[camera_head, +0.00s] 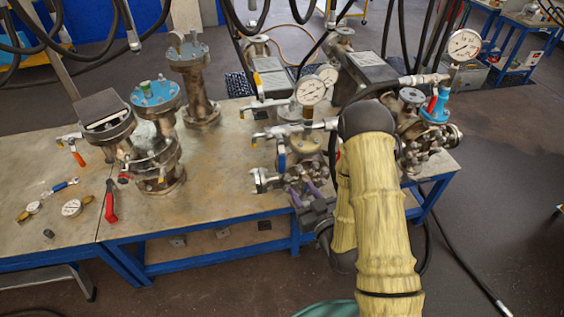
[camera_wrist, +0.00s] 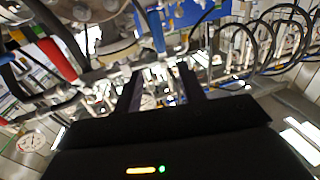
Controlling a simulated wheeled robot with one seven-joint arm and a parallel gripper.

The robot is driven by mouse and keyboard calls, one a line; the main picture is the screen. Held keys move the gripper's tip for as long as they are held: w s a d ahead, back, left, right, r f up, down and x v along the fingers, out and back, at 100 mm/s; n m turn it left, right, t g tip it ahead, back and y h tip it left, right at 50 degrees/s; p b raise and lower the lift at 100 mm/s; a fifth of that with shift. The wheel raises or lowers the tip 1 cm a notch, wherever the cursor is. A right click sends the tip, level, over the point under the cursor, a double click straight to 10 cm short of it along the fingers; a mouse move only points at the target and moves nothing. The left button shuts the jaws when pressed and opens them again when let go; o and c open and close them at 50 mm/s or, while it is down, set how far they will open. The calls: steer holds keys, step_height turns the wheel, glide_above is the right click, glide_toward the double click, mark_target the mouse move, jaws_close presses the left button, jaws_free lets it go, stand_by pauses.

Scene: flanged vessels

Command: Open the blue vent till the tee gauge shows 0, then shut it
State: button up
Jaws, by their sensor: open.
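A blue lever (camera_head: 281,155) hangs upright on the front of the middle vessel's pipework; a blue bar also shows in the wrist view (camera_wrist: 151,27), ahead of the fingers. My gripper (camera_head: 306,190), with purple fingers, is just below and right of this lever in the head view. In the wrist view my gripper (camera_wrist: 160,78) is open, with no clear object held between its fingers. A round white gauge (camera_head: 311,91) stands above the pipework, with another gauge (camera_head: 327,74) behind it. Their readings are too small to tell, and which is the tee gauge is unclear.
A large gauge (camera_head: 464,45) stands above the right vessel, near a light-blue fitting (camera_head: 434,112). Red-handled valves and a flanged vessel (camera_head: 155,140) stand left. Loose valves, a gauge (camera_head: 71,208) and a red-handled tool (camera_head: 110,205) lie on the bench (camera_head: 215,190). Hoses hang overhead.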

mark_target(284, 161)
steer(key=b+x, duration=0.2)
steer(key=b, duration=0.3)
steer(key=b+x, duration=0.3)
steer(key=b, duration=0.2)
steer(key=shift+w+f, duration=0.1)
steer(key=shift+f, duration=0.15)
steer(key=shift+w+a+b, duration=0.15)
steer(key=shift+b, duration=1.1)
steer(key=p+x, duration=0.1)
steer(key=x, duration=0.2)
steer(key=p+x, duration=0.1)
steer(key=x, duration=0.1)
steer(key=p+x, duration=0.1)
steer(key=x, duration=0.2)
steer(key=shift+w+a+r, duration=0.15)
steer(key=shift+w+r, duration=0.1)
steer(key=shift+w, duration=0.1)
jaws_close()
